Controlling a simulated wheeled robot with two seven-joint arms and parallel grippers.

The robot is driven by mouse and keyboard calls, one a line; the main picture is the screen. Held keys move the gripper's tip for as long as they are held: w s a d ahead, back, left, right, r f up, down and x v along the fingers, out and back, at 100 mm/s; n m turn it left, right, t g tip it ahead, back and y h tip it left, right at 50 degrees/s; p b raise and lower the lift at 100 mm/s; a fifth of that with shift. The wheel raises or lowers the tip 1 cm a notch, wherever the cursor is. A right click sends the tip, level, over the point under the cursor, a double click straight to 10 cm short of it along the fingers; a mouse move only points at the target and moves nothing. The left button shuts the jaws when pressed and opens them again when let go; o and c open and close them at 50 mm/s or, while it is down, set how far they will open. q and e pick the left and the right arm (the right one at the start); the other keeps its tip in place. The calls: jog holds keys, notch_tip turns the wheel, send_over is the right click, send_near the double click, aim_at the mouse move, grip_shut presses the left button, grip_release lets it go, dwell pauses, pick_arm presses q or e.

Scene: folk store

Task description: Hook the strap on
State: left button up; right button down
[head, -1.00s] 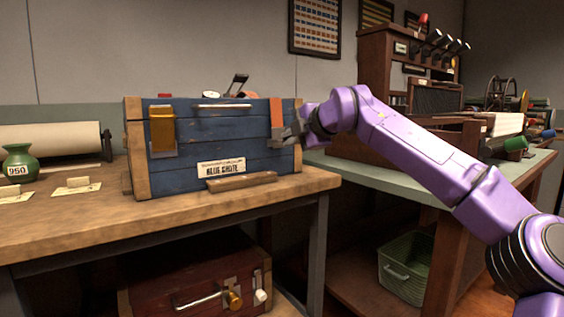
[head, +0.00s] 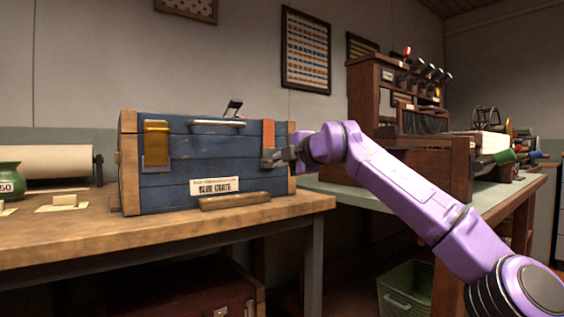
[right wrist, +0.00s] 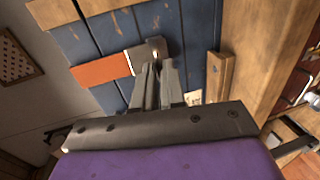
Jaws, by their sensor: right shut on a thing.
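The blue crate (head: 212,178) stands on the wooden table, with wood corner posts and a "BLUE CRATE" label. A red-orange strap (head: 268,133) hangs down its front near the right corner. It also shows in the right wrist view (right wrist: 100,71), ending in a grey metal end piece (right wrist: 146,55). My right gripper (head: 272,158) is at the strap's lower end, shut on that end piece, close to the crate's front. A second, yellow-brown strap (head: 156,140) lies on the crate's front left over a metal plate. My left gripper is not in view.
A green vase (head: 10,180) and a paper roll (head: 50,162) are at left. A green bench (head: 335,188) stands behind my right arm, with a green basket (head: 405,290) below.

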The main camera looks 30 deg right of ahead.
jog(key=c, duration=1.2)
grip_release()
jog(key=shift+w, duration=0.2)
jog(key=shift+s, duration=0.1)
jog(key=a+v, duration=0.1)
jog(key=v, duration=0.9)
jog(key=shift+s+d, duration=0.25)
jog(key=shift+d, duration=0.2)
jog(key=shift+r, duration=0.1)
